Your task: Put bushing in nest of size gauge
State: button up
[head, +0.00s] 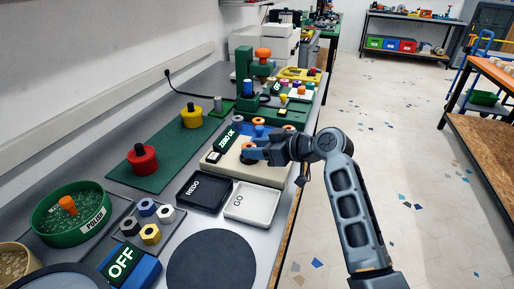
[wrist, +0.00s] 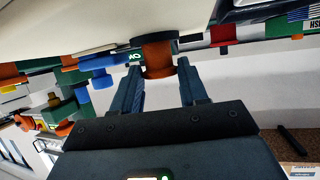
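The size gauge (head: 262,172) is a cream base with a green "ZERO OK" display (head: 228,139) on the bench. An orange bushing (wrist: 158,62) shows in the wrist view against a dark round collar, likely the nest (wrist: 172,41), on the cream base. In the head view the orange bushing (head: 248,146) is partly hidden by my blue fingers. My gripper (wrist: 162,66) has one finger on each side of the bushing, with a thin gap at the right finger. It looks open. How deep the bushing sits cannot be seen.
A black REDO tray (head: 198,203) and a white GO tray (head: 262,193) stand in front of the gauge. Several hex pieces stand in a grey holder (head: 127,210). A green press (head: 243,75) stands behind. A round dark pad (head: 211,262) is bare.

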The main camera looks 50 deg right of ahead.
jog(key=o, duration=0.4)
jog(key=shift+o, duration=0.2)
jog(key=shift+r, duration=0.1)
jog(key=shift+r, duration=0.2)
jog(key=v, duration=1.2)
jog(key=shift+b, duration=0.3)
jog(key=shift+f, duration=0.15)
